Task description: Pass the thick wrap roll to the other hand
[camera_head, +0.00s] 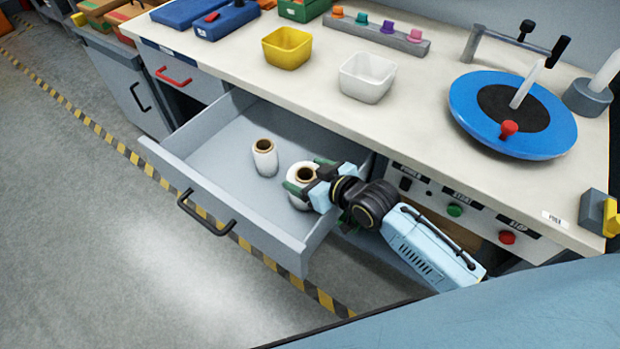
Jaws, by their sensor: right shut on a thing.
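The thick wrap roll (303,171) is white with a brown core and stands upright in the open drawer (222,192), toward its right end. My right gripper (304,188) reaches in from the right and is shut on this roll, one finger on its far side and one on its near side. A thinner wrap roll (265,160) stands upright to the left, apart from the gripper. Part of the thick roll is hidden behind the gripper. My left gripper is not in view.
The drawer's front wall, with a dark handle (205,214), stands out over the floor. On the bench above are a yellow bin (287,49), a white bin (367,79) and a blue turntable (470,105). A panel with buttons (455,210) lies right of the drawer.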

